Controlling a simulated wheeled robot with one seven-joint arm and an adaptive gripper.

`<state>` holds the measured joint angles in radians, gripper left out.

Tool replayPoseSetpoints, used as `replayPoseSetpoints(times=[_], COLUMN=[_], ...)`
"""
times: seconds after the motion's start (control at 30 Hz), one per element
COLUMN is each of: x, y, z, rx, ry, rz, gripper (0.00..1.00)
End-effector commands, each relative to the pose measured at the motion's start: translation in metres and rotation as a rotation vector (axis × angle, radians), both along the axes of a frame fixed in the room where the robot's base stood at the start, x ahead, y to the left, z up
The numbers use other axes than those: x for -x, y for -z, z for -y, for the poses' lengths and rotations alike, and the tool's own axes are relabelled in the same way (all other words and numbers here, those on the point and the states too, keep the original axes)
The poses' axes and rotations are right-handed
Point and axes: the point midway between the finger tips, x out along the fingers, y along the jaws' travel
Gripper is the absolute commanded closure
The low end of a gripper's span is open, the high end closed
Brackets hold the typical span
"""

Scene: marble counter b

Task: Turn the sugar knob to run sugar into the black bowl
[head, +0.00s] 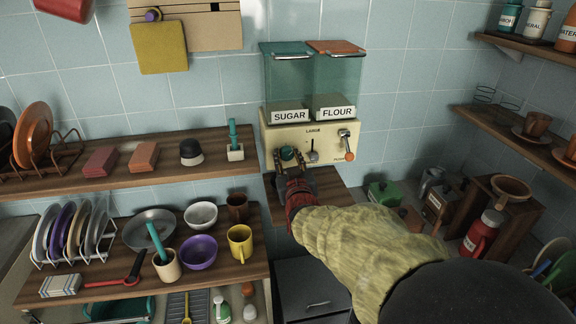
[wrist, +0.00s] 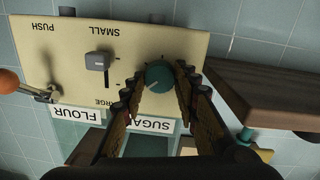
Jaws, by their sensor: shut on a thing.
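The sugar knob is a round teal dial (head: 287,153) on the cream panel of the dispenser (head: 312,132), below the SUGAR label. My gripper (head: 291,162) reaches up to it from below, with its fingers around it. In the wrist view, which is upside down, the teal knob (wrist: 158,76) sits between the fingertips of my gripper (wrist: 160,84), shut on it. The teal SUGAR bin (head: 287,85) stands above the panel. I cannot make out the black bowl; my arm covers part of the small wooden shelf (head: 330,186) under the dispenser.
The orange-tipped flour lever (head: 348,150) and a small grey slider (head: 313,156) are right of the knob. A wooden shelf (head: 130,165) with dishes is to the left. A green container (head: 383,193) and a red bottle (head: 482,233) stand to the right.

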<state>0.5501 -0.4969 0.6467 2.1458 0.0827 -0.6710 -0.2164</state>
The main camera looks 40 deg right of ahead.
Motion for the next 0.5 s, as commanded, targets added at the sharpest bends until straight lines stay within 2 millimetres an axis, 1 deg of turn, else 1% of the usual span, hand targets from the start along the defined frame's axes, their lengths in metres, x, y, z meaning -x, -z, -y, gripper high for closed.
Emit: replayPoseSetpoints(times=[0.03, 0.2, 0.5], x=[0.0002, 0.0003, 0.0005], y=[0.0031, 0.0024, 0.0018], z=[0.0002, 0.0001, 0.0004], rx=[-0.027, -0.107, -0.180], ry=[0.000, 0.000, 0.000], rz=[0.016, 0.065, 0.106], gripper=[0.95, 0.95, 0.95])
